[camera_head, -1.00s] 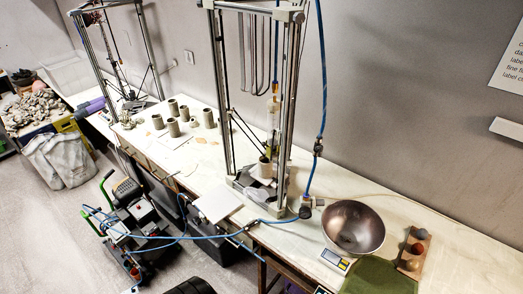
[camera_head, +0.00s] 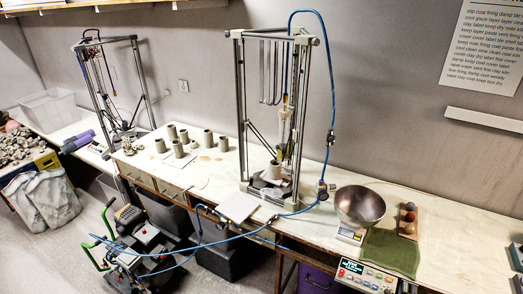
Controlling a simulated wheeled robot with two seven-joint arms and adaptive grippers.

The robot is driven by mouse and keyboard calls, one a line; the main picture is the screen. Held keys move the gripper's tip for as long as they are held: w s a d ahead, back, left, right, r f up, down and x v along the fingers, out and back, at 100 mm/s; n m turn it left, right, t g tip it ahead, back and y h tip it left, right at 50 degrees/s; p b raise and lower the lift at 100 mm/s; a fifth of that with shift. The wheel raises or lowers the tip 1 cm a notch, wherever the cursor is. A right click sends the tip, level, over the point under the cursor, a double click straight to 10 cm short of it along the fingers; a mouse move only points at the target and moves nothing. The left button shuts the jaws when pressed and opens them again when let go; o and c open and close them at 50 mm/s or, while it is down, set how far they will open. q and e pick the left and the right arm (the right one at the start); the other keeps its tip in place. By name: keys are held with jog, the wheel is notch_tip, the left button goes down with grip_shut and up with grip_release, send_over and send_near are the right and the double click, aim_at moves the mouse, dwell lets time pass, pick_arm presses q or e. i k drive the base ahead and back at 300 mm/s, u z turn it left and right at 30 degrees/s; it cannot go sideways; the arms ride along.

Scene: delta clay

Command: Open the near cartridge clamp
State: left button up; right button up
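The nearer delta printer (camera_head: 241,112) stands on the long bench, with a tall metal frame. A clear upright cartridge (camera_head: 285,128) hangs inside it, with a blue hose rising above. A small orange-brown fitting (camera_head: 287,101) sits at the cartridge's top. The clamp is too small to make out, so I cannot tell whether it is open or shut. A pale clay piece (camera_head: 273,171) stands under the cartridge. A second delta printer (camera_head: 104,95) stands farther left. Neither of my grippers is in view.
A metal bowl (camera_head: 360,205) sits on a scale (camera_head: 350,236) right of the printer. A green cloth (camera_head: 392,251), a tray with balls (camera_head: 408,222) and a control box (camera_head: 366,275) are nearby. Several clay cylinders (camera_head: 184,137) stand left. Blue hose crosses the bench edge to a wheeled machine (camera_head: 140,250).

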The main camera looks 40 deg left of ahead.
aim_at(279, 149)
jog(key=u, duration=1.4)
